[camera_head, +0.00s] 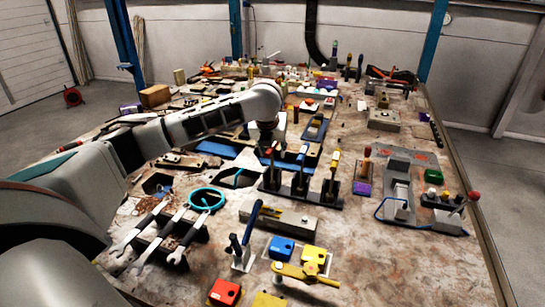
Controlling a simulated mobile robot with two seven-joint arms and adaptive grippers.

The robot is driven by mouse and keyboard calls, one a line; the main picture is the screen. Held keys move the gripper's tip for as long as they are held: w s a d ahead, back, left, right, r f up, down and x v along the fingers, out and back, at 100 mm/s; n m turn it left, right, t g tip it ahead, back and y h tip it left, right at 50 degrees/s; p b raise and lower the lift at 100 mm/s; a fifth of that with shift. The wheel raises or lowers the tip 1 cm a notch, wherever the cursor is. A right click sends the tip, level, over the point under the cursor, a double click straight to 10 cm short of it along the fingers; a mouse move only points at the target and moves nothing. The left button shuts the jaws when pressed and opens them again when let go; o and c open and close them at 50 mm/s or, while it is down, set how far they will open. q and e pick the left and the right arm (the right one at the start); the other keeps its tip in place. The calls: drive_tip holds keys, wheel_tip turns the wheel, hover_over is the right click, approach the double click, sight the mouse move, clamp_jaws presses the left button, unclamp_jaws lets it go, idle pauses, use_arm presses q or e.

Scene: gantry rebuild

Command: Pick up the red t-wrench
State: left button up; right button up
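A dark stand (300,196) near the middle of the table holds three upright tools. The leftmost one, with a red top, looks like the red t-wrench (272,158). The middle tool (302,156) and the yellow-topped tool (334,160) stand to its right. My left arm reaches in from the left, and my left gripper (266,142) points down at the top of the red t-wrench. The gripper is small and dark here, so I cannot tell whether its fingers are open, shut or touching the wrench. My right gripper is not in view.
In front are a grey block (283,217), a blue box (281,248), a yellow box (314,256) and a red box (224,292). Several spanners (160,236) and a cyan ring (206,199) lie to the left. Bare tabletop (385,265) shows at front right.

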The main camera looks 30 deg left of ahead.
use_arm(q)
drive_tip(key=shift+w+f, duration=0.1)
clamp_jaws()
idle(0.3)
